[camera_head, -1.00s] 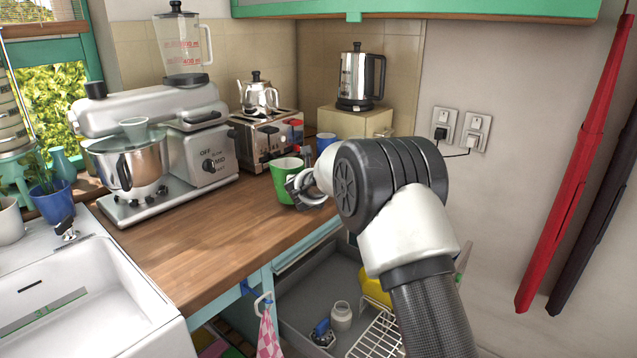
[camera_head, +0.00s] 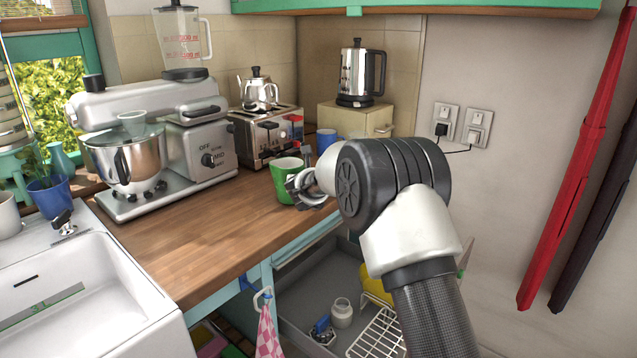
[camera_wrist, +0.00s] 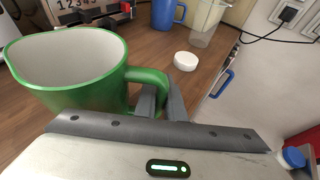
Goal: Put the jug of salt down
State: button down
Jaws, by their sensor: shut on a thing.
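The jug is a green mug-like cup (camera_head: 285,183) with a pale inside, upright at the right end of the wooden counter, in front of the toaster. My gripper (camera_head: 303,190) is at its right side. In the wrist view the jug (camera_wrist: 85,85) fills the left, and my gripper's fingers (camera_wrist: 160,103) are shut on its handle. The inside looks white; I cannot tell salt from the bare lining. The jug's base is hidden in the wrist view, and I cannot tell whether it touches the counter.
The toaster (camera_head: 265,137) stands behind the jug, with a blue mug (camera_head: 326,140) to its right. A small white lid-like disc (camera_wrist: 186,61) lies near the handle. The counter (camera_head: 215,215) is clear to the front left. An open drawer (camera_head: 300,300) is below the counter's front edge.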

jog(key=shift+f, duration=0.15)
jog(key=c, duration=1.8)
grip_release()
jog(key=shift+o, duration=0.2)
jog(key=shift+f, duration=0.1)
jog(key=c, duration=0.4)
jog(key=shift+s+b, duration=0.15)
jog(key=shift+b, duration=0.2)
jog(key=shift+b+v, duration=1.5)
jog(key=shift+v, duration=2.5)
